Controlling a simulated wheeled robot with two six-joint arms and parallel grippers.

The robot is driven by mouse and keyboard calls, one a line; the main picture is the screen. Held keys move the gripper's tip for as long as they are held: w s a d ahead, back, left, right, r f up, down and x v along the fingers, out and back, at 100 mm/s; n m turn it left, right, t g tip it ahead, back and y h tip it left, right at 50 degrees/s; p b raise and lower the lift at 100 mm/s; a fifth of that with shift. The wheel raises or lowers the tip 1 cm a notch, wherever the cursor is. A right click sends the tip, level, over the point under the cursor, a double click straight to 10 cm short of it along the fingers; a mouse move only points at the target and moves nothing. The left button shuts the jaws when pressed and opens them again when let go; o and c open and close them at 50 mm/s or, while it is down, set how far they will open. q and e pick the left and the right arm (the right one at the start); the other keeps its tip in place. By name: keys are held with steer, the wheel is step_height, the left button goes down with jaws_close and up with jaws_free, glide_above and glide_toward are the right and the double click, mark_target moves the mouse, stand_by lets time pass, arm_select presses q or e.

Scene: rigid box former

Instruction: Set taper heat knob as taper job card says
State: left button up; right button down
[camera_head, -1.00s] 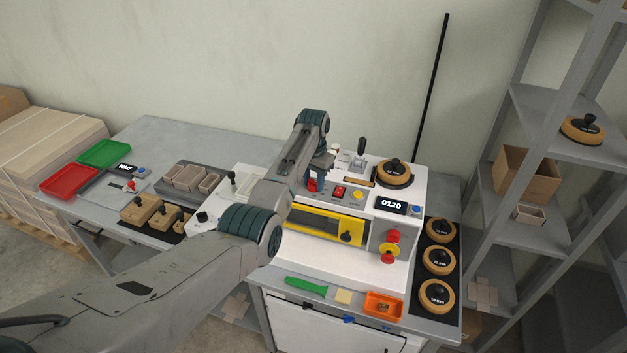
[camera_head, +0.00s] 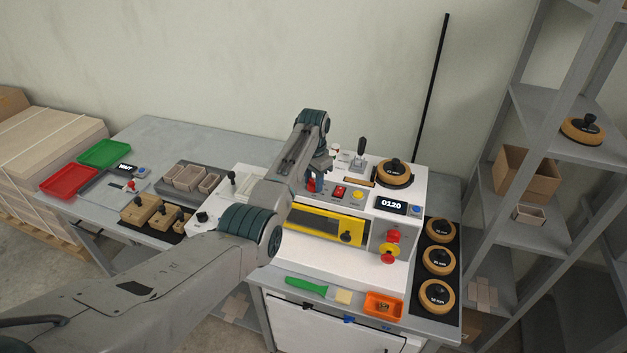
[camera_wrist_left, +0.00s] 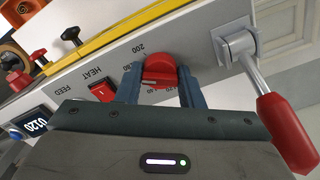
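The red taper heat knob (camera_wrist_left: 159,68) sits on the machine's sloped grey panel in the left wrist view, with a printed scale around it reading 200 at one end. Its pointer setting is not clear to me. My left gripper (camera_head: 318,174) is down at the panel, and its blue fingers lie close against the two sides of the knob, with no clear gap. I cannot make out a taper job card. My right gripper is not in view.
Beside the knob are the red HEAT switch (camera_wrist_left: 102,90) and a lever with a red handle (camera_wrist_left: 290,130). A display (camera_head: 391,205) reads 0120. A yellow-framed window (camera_head: 325,224) lies in front. Tape rolls on a black mat (camera_head: 419,290) stand at the right.

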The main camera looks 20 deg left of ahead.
mark_target(314, 180)
arm_select(q)
steer(key=o, duration=0.3)
steer(key=shift+w+r, duration=0.1)
steer(key=shift+r, duration=0.1)
steer(key=shift+o, duration=0.7)
steer(key=shift+f, duration=0.1)
step_height(314, 180, up, 9)
steer(key=b, duration=0.4)
steer(key=shift+r, duration=0.95)
steer(key=shift+f, duration=0.1)
